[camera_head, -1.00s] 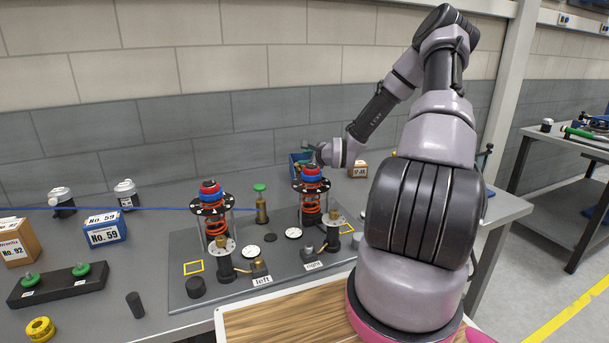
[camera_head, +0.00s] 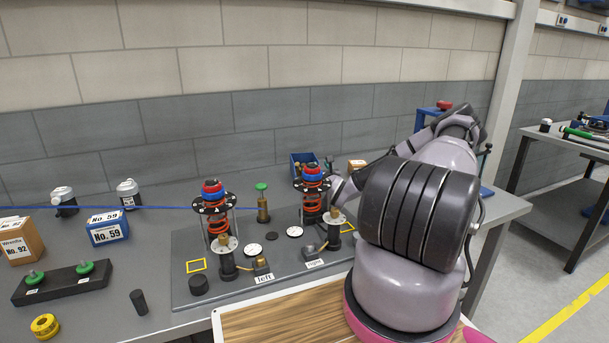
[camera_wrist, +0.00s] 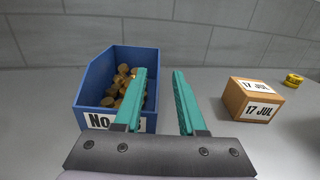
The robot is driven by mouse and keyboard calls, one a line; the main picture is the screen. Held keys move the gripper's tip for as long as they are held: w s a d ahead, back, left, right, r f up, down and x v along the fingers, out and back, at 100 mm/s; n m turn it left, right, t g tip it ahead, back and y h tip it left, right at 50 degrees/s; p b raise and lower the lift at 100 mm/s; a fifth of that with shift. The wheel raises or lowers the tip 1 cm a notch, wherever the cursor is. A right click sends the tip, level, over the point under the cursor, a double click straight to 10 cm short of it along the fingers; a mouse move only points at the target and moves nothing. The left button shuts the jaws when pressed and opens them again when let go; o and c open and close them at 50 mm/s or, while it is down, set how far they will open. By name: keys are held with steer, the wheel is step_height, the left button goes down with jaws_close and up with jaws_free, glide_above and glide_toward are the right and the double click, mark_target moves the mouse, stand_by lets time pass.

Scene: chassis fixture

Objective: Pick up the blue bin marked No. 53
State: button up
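A blue bin (camera_wrist: 98,75) holding several brown parts stands left of centre in the wrist view. Its label shows "No"; my left finger hides the number. The bin also shows in the head view (camera_head: 297,163), at the back behind the right spring stand. My gripper (camera_wrist: 164,72) is open with two teal fingers and nothing between them. In the wrist picture the left finger overlaps the bin's right part, and the right finger lies to the right of the bin. I cannot tell whether either finger touches it. In the head view my gripper is mostly hidden.
A cardboard box marked 17 JUL (camera_wrist: 252,100) stands right of the gripper, with a yellow roll (camera_wrist: 293,80) beyond. Another blue bin, marked No. 59 (camera_head: 107,230), stands at the left. The right spring stand (camera_head: 312,200) is close to my arm. A grey wall runs behind.

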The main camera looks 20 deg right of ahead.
mark_target(318, 161)
steer(key=shift+w+d+f, duration=0.1)
steer(key=shift+w+d, duration=0.1)
steer(key=shift+w, duration=0.85)
steer(key=shift+w+d, duration=0.15)
steer(key=shift+w, duration=0.9)
steer(key=shift+w+d+f, duration=0.1)
steer(key=shift+w+d, duration=0.1)
steer(key=shift+w, duration=0.85)
steer(key=shift+r, duration=0.1)
jaws_close()
